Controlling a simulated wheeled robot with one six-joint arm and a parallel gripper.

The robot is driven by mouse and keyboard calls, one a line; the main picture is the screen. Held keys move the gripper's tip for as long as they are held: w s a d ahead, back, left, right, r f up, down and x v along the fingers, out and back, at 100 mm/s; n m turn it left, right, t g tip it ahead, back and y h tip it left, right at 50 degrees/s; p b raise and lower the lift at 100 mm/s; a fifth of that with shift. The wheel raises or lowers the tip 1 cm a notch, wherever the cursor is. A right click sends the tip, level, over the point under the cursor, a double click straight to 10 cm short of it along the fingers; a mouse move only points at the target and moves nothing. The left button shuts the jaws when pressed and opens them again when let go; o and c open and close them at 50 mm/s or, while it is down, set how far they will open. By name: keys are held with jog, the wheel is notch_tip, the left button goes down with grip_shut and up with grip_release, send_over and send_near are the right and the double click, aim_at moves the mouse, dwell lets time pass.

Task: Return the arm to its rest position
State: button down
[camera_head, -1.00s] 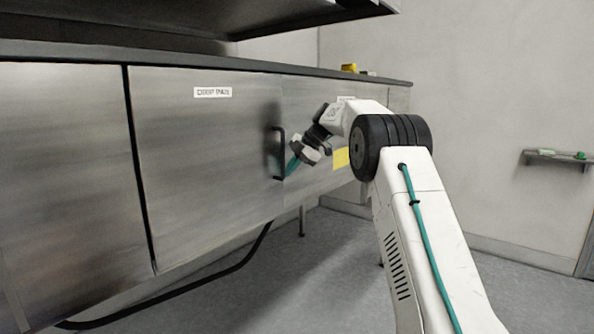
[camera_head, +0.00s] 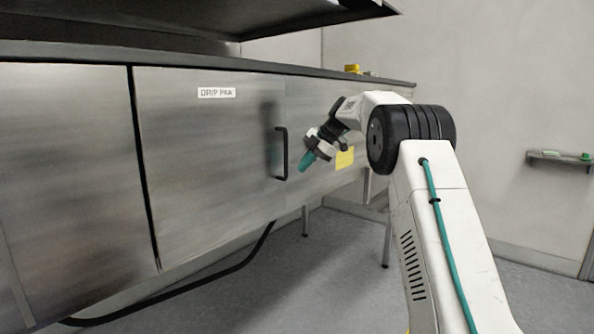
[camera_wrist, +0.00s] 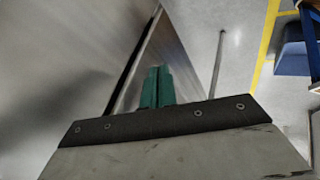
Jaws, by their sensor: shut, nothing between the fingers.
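My gripper (camera_head: 306,163) is in front of the metal cabinet, just right of the black door handle (camera_head: 282,153) and apart from it in the head view. Its teal fingers point down and to the left. The wrist view shows the teal fingers (camera_wrist: 157,87) pressed together with nothing between them. My arm is bent at the elbow, with the forearm reaching left toward the cabinet front. The cabinet door (camera_head: 205,165), with a white label, looks shut.
A worktop (camera_head: 100,54) runs above the cabinet, with a yellow object (camera_head: 352,69) at its far end. A yellow note (camera_head: 345,157) is on the cabinet front. A small wall shelf (camera_head: 560,158) is at right. A black hose (camera_head: 215,278) hangs below. Floor is clear under the arm.

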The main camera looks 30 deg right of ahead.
jog(key=d+v, duration=0.1)
jog(key=v, duration=0.7)
notch_tip(320, 180, down, 7)
jog(key=s+m+g, duration=0.1)
jog(key=s+m, duration=0.1)
jog(key=m, duration=0.6)
jog(key=s+a+f+m+h, duration=0.2)
jog(key=s+a, duration=0.6)
jog(key=s, duration=0.8)
jog(key=s+a+f+m+g+h, duration=0.1)
jog(key=s+a+m, duration=0.5)
jog(key=s, duration=1.1)
jog(key=s+a+f+m+h, duration=0.3)
jog(key=s+a, duration=0.6)
jog(key=s, duration=0.8)
jog(key=shift+a+f+m+g, duration=0.4)
jog(key=shift+f+m, duration=0.3)
jog(key=shift+f, duration=0.3)
jog(key=shift+s, duration=0.15)
